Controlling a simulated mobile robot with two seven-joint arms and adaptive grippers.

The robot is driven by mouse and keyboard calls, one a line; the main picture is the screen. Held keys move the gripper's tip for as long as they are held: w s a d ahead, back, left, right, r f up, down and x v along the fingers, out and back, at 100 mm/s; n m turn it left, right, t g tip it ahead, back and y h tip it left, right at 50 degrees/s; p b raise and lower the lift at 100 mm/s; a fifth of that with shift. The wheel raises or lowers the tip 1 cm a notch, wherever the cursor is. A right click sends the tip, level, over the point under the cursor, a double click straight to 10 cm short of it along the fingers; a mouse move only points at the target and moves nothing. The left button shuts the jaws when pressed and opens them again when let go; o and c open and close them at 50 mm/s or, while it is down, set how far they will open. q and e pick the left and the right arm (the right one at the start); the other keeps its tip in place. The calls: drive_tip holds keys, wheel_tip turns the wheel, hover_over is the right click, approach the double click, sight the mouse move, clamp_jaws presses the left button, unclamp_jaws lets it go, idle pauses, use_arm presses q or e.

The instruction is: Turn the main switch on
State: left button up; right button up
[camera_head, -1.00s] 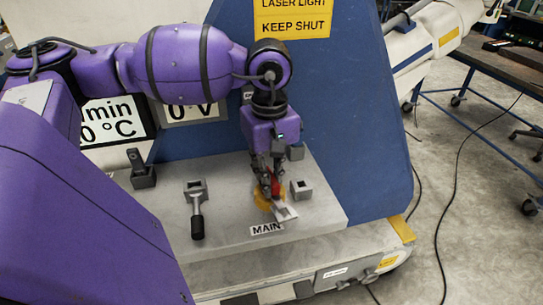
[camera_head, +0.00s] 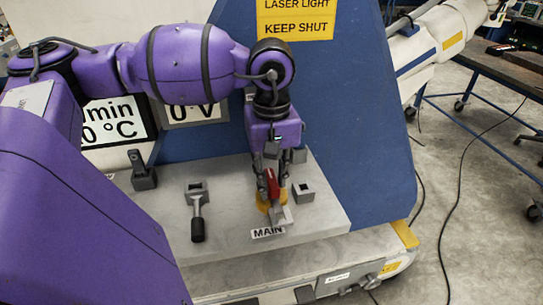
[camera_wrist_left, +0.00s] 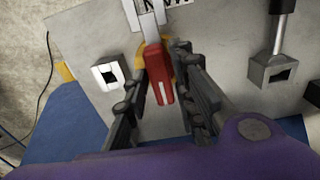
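The main switch has a red handle (camera_head: 272,184) on a yellow round base (camera_head: 263,204), with a grey block (camera_head: 280,215) at its front, just above the MAIN label (camera_head: 268,232). My left gripper (camera_head: 271,190) is lowered over it from above. In the left wrist view the red handle (camera_wrist_left: 159,76) lies between the two fingers of my left gripper (camera_wrist_left: 166,72). The fingers stand apart, with a gap visible beside the handle. The fingers hide part of the yellow base. My right gripper is not in view.
A small grey square socket (camera_head: 303,192) stands right of the switch. A grey switch with a black lever (camera_head: 197,212) and an upright dark lever (camera_head: 140,170) stand to the left. A blue panel (camera_head: 350,120) rises behind. The grey panel top is otherwise clear.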

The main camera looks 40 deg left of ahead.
sight(271, 178)
use_arm(q)
drive_tip(key=shift+o, duration=0.6)
wheel_tip(271, 178, up, 12)
idle(0.7)
